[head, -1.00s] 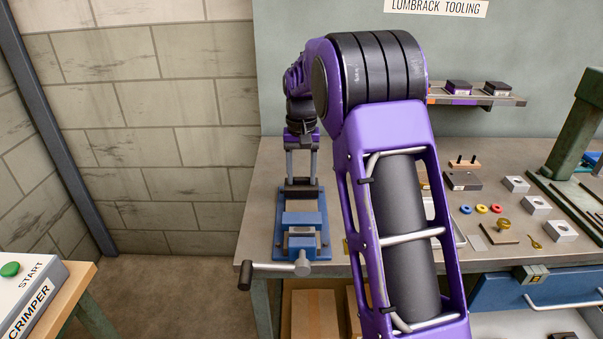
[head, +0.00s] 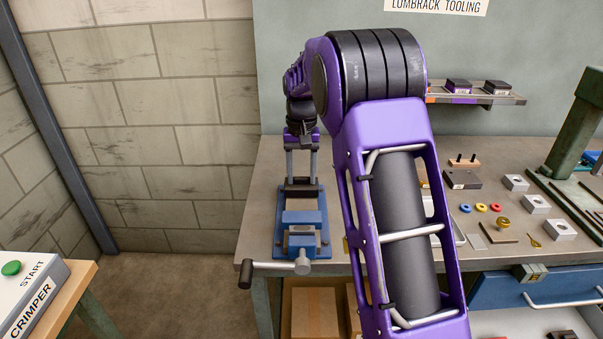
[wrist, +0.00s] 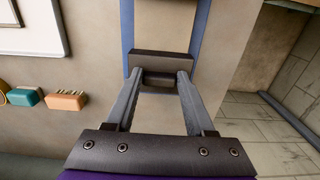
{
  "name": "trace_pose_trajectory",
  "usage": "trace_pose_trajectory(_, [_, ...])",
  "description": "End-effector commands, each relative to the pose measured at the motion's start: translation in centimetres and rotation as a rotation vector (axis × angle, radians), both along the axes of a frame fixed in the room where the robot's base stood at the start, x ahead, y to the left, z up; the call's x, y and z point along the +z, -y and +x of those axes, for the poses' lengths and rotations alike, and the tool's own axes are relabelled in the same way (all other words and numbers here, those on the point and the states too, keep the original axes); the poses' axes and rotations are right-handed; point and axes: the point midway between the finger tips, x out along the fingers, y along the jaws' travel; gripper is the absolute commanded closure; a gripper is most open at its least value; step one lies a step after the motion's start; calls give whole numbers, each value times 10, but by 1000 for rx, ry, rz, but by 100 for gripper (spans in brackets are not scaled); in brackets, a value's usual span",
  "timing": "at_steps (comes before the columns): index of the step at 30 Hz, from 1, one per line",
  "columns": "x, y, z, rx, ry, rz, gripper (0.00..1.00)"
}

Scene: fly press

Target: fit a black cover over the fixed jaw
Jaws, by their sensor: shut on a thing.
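A black cover (wrist: 160,63) shows in the wrist view as a wide dark bar with a smaller dark block below it, between my fingertips. My gripper (wrist: 162,80) is shut on that smaller block. In the head view my gripper (head: 301,172) points down over the rear of the blue vise (head: 288,245). The cover (head: 301,189) is there at the vise's back end, level across it. The fixed jaw is hidden behind or under the cover, and I cannot tell whether the cover is seated. The front blue jaw block (head: 303,217) stands nearer the camera.
The vise handle (head: 270,266) sticks out past the bench's front edge. My forearm hides part of the bench (head: 257,190). Loose parts and metal blocks (head: 515,183) lie to the right. A wall shelf (head: 505,100) holds dark blocks. Teal (wrist: 25,97) and orange (wrist: 65,101) pieces show in the wrist view.

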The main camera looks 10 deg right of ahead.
Motion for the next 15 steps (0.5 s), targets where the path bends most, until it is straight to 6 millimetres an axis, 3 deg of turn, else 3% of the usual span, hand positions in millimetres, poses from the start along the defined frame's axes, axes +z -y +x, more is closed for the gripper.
trace_pose_trajectory(8, [0,0,0,0,0,0,100])
trace_pose_trajectory(9, [0,0,0,0,0,0,42])
trace_pose_trajectory(15, [0,0,0,0,0,0,11])
